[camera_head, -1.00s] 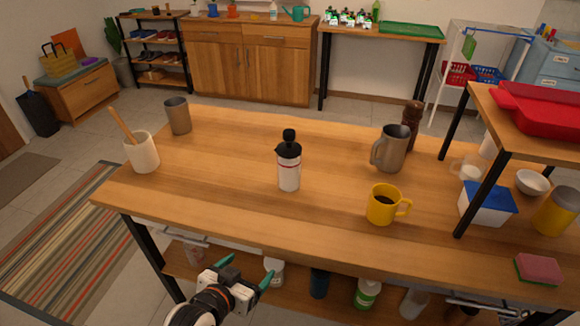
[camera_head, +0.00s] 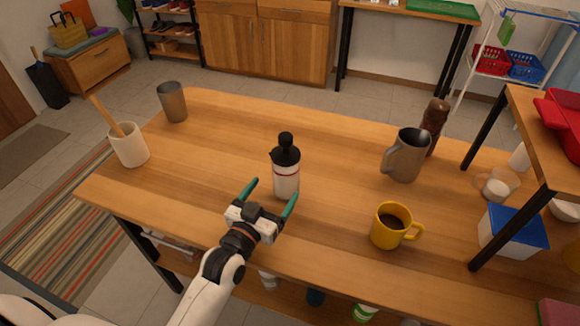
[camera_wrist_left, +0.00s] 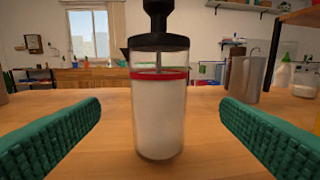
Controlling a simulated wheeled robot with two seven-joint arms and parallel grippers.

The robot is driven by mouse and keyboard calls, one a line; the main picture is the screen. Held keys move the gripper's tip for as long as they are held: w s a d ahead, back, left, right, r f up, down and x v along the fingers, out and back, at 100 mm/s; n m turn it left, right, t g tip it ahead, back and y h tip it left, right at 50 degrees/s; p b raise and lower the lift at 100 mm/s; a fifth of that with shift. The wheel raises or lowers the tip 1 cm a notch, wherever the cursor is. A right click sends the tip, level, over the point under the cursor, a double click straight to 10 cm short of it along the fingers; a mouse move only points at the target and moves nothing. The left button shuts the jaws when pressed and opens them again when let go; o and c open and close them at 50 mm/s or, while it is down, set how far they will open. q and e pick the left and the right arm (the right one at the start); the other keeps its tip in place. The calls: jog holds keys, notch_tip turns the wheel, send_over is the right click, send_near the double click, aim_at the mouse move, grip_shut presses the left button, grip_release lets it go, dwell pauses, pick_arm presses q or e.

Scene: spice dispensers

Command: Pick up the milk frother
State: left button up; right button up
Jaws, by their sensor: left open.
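The milk frother (camera_head: 286,178) is a clear cylinder with white contents, a red band and a black lid with a knob. It stands upright on the wooden table (camera_head: 230,130). My left gripper (camera_head: 271,194) is open, with its green fingers pointing at the frother from the near side. In the left wrist view the frother (camera_wrist_left: 158,110) stands centred between the two fingers, a little beyond them, with a gap on each side. Its top is cut off there. My right gripper is not in view.
A yellow mug of dark liquid (camera_head: 388,229) and a metal pitcher (camera_head: 408,160) stand to the right, a pepper mill (camera_head: 434,122) behind. A white utensil pot (camera_head: 130,150) and grey cup (camera_head: 173,105) stand left. A raised shelf (camera_head: 520,110) is at the right.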

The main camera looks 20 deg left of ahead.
aim_at(281, 181)
pick_arm(q)
jog(key=w, duration=0.4)
jog(key=shift+d+r, duration=0.1)
jog(key=shift+d, duration=0.2)
jog(key=shift+w+d, duration=0.1)
jog(key=shift+w, duration=0.4)
jog(key=w, duration=0.4)
jog(key=shift+w+d+p, duration=0.25)
jog(key=shift+w+p, duration=0.1)
jog(key=shift+w, duration=0.05)
jog(key=shift+s, duration=0.1)
jog(key=c, duration=1.1)
jog(key=shift+c, duration=0.8)
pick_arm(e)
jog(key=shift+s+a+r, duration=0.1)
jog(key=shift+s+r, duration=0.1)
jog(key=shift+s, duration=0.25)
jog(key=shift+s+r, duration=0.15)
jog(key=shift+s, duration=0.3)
pick_arm(q)
jog(key=shift+r, duration=0.15)
